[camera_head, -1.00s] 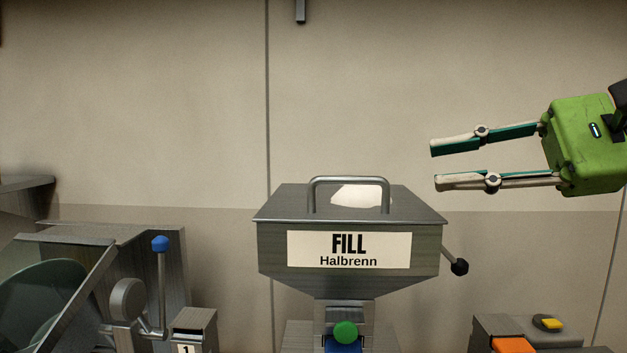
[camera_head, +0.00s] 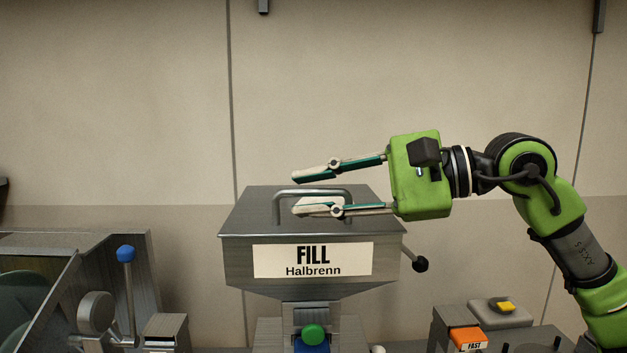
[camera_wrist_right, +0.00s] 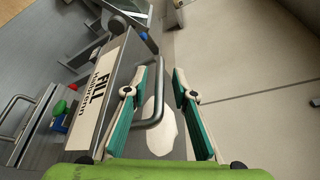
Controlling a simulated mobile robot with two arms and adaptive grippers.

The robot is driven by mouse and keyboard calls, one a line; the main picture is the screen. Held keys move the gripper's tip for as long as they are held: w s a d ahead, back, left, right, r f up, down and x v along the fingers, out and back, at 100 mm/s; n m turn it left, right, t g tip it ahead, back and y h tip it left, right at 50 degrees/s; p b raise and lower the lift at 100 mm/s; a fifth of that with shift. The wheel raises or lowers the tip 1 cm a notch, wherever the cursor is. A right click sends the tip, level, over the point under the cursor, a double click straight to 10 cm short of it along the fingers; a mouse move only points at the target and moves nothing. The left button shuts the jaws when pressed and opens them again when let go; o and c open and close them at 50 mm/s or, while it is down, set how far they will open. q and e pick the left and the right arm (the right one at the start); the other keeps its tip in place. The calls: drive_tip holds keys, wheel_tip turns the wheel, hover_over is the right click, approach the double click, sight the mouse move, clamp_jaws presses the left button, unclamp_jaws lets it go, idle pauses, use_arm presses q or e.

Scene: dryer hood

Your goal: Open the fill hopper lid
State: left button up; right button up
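The fill hopper (camera_head: 310,262) is a grey metal box that tapers downward, with a white label reading "FILL Halbrenn" on its front. Its lid (camera_head: 245,212) is flat and closed, with a bar handle (camera_head: 277,207) standing on top. A pale patch on the lid (camera_wrist_right: 160,130) shows in the right wrist view. My right gripper (camera_head: 294,193) is open and points left at the handle, its fingers overlapping part of it in the head view. In the right wrist view the handle (camera_wrist_right: 158,95) lies beside and partly between the spread fingers (camera_wrist_right: 160,75). No contact is clear. My left gripper is not in view.
A blue-knobbed lever (camera_head: 126,255) stands at the left. A black-knobbed lever (camera_head: 420,264) sticks out from the hopper's right side. A green knob (camera_head: 313,333) sits below it. Orange (camera_head: 468,337) and yellow (camera_head: 506,306) controls are at the lower right. The wall behind is bare.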

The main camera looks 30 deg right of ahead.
drive_tip(key=shift+w+a+f, duration=0.1)
drive_tip(key=shift+w, duration=0.05)
clamp_jaws()
